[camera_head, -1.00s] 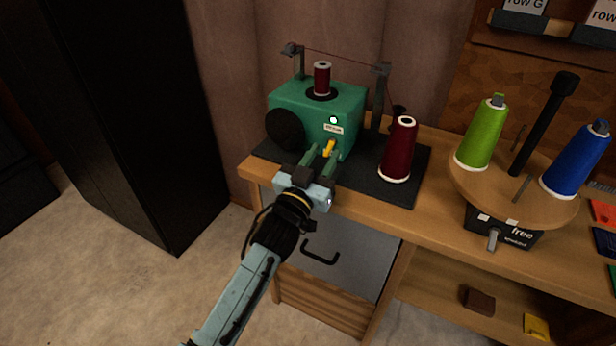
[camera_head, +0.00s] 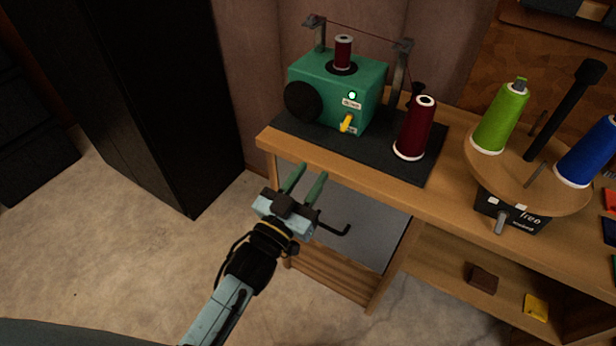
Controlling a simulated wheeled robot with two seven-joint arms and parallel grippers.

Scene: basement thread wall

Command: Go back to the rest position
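My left gripper (camera_head: 305,185) is open, its two green fingers apart with nothing between them. It is in front of the wooden bench, below and to the left of the green winding machine (camera_head: 336,88), and apart from it. The machine has a yellow lever (camera_head: 346,123), a lit lamp and a small dark red spool (camera_head: 343,53) on top. A larger dark red thread cone (camera_head: 414,129) stands on the dark mat (camera_head: 300,137) to its right, with a thread running over the guide arms. My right gripper does not show.
The wooden bench (camera_head: 440,192) spans the right side. A round turntable (camera_head: 545,196) on it holds a green cone (camera_head: 500,117) and a blue cone (camera_head: 588,153). A black cabinet (camera_head: 165,110) stands at left. The floor (camera_head: 130,255) between cabinet and bench is clear.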

